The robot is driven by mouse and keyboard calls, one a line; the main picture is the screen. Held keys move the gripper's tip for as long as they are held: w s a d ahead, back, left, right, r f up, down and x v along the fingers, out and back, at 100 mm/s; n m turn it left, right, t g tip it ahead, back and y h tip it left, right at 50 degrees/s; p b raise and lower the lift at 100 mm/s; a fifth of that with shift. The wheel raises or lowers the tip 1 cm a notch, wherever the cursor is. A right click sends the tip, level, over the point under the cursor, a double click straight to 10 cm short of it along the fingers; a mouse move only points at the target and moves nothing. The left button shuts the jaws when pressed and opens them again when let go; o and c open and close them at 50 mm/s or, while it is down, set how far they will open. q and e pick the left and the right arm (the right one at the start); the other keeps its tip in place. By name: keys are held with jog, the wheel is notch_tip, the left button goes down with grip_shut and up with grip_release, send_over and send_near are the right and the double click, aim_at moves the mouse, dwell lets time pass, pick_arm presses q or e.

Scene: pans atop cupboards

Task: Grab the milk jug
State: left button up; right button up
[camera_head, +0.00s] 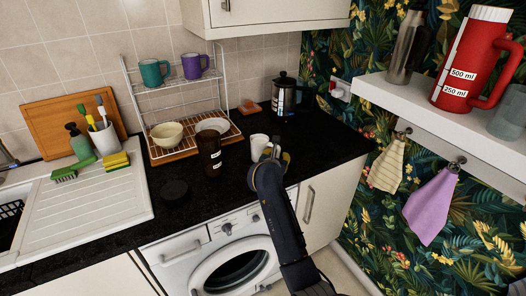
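A small white vessel (260,146), which looks like the milk jug, stands upright on the black worktop near its front edge. My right gripper (279,154) is at the right side of this jug, very close to it. From this angle I cannot tell whether the fingers touch the jug or how far apart they are. The gripper and wrist hide part of the jug's lower right side. My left gripper is not in view.
A dark labelled cup (210,155) stands left of the jug, and a black French press (285,97) behind it. A wire rack (222,84) with cups and bowls is at the back. A shelf (445,115) with a red measuring jug (470,62) juts out at right.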

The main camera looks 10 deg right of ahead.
grip_shut()
jog(key=shift+r, duration=0.2)
dwell(0.3)
